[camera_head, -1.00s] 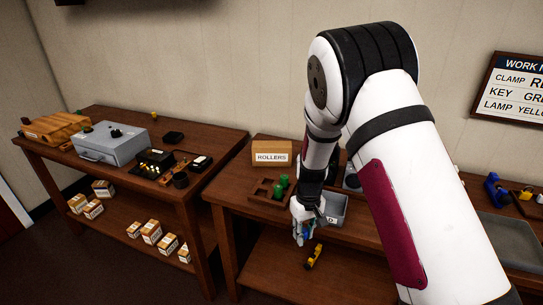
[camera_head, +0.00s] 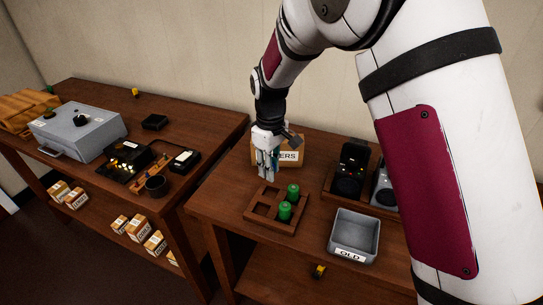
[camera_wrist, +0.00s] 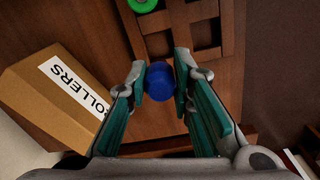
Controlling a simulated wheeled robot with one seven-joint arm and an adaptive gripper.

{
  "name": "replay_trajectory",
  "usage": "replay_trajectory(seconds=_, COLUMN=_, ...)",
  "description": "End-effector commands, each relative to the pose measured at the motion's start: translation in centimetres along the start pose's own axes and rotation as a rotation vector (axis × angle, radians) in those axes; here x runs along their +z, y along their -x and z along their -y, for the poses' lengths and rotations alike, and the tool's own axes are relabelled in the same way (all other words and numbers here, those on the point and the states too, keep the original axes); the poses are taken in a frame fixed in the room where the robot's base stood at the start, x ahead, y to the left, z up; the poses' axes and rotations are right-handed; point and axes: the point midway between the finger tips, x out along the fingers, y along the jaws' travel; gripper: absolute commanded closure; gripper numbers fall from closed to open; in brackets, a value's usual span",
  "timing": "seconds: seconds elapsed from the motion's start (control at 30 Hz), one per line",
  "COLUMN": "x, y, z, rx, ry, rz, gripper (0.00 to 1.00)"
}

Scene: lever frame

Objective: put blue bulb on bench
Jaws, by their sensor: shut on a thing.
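The blue bulb (camera_wrist: 160,81) is between the two fingertips of my gripper (camera_wrist: 163,82) in the wrist view, and the gripper is shut on it. In the head view my gripper (camera_head: 267,172) is over the right-hand bench (camera_head: 225,205), in front of the ROLLERS box and just behind the wooden rack. The bulb is hardly visible there, mostly covered by the fingers. I cannot tell whether it touches the bench top.
A wooden rack (camera_head: 262,222) holds two green cylinders (camera_head: 286,210). The ROLLERS box (camera_head: 292,151) stands close beside my gripper. A grey OLD tray (camera_head: 354,235) and dark devices (camera_head: 350,170) are to the right. Another table with a grey case (camera_head: 78,131) is at left.

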Motion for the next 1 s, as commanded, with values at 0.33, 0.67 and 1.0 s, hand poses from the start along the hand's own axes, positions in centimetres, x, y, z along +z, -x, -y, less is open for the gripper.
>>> replay_trajectory(seconds=0.33, x=0.0, y=-3.0, z=0.0, rx=-0.001, ry=-0.001, rz=0.001, gripper=1.0)
replay_trajectory(seconds=0.67, x=0.0, y=-6.0, z=0.0, rx=-0.001, ry=0.0, rz=0.001, gripper=1.0)
replay_trajectory(seconds=1.0, x=0.0, y=-6.8, z=0.1, rx=0.0, ry=-0.001, rz=-0.001, gripper=1.0)
